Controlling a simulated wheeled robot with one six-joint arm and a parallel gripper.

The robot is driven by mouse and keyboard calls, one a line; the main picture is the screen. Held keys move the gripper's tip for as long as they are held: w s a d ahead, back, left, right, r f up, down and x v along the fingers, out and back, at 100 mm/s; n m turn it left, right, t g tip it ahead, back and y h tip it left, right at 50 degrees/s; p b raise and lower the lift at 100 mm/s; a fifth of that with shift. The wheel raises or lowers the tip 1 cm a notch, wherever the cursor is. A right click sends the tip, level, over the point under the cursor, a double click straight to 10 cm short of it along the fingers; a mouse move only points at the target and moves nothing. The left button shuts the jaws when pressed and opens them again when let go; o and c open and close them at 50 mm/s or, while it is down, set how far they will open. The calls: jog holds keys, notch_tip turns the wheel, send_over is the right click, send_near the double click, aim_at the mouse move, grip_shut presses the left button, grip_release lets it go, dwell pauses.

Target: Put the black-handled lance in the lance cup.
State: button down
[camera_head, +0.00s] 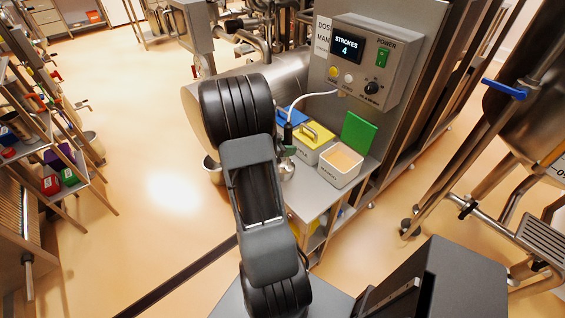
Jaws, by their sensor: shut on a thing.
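The black-handled lance (288,132) stands roughly upright just right of my arm, with a white lead running from its top to the control box. My gripper (282,149) is mostly hidden behind my forearm; the part that shows is at the lance, shut on it below the handle top. A small shiny metal cup-like thing (287,171) shows just below, at the left edge of the bench; I take it for the lance cup, but its mouth is partly hidden. The lance's lower end is hidden, so I cannot tell whether it is inside the cup.
A control box (362,68) reads "STROKES 4". On the bench stand a yellow-lidded bin (313,144), an open bin of pale powder (341,164) with a green lid (359,132) raised behind it, and a blue lid (291,117). Shelves (62,165) stand left; the floor between is clear.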

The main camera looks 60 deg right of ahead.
jog(key=w+d+f+b, duration=0.4)
jog(key=d+f+b, duration=0.1)
jog(key=f+b, duration=0.1)
jog(key=shift+w+f, duration=0.15)
jog(key=shift+w, duration=0.2)
jog(key=f+b, duration=0.2)
jog(key=b, duration=0.1)
jog(key=f+b, duration=0.1)
jog(key=b, duration=0.1)
jog(key=shift+w+d+f, duration=0.3)
jog(key=shift+d+f, duration=0.05)
jog(key=shift+f, duration=0.05)
jog(key=shift+f, duration=0.1)
jog(key=c, duration=1.3)
grip_release()
jog(key=shift+f, duration=0.15)
jog(key=shift+c, duration=0.2)
jog(key=o, duration=0.5)
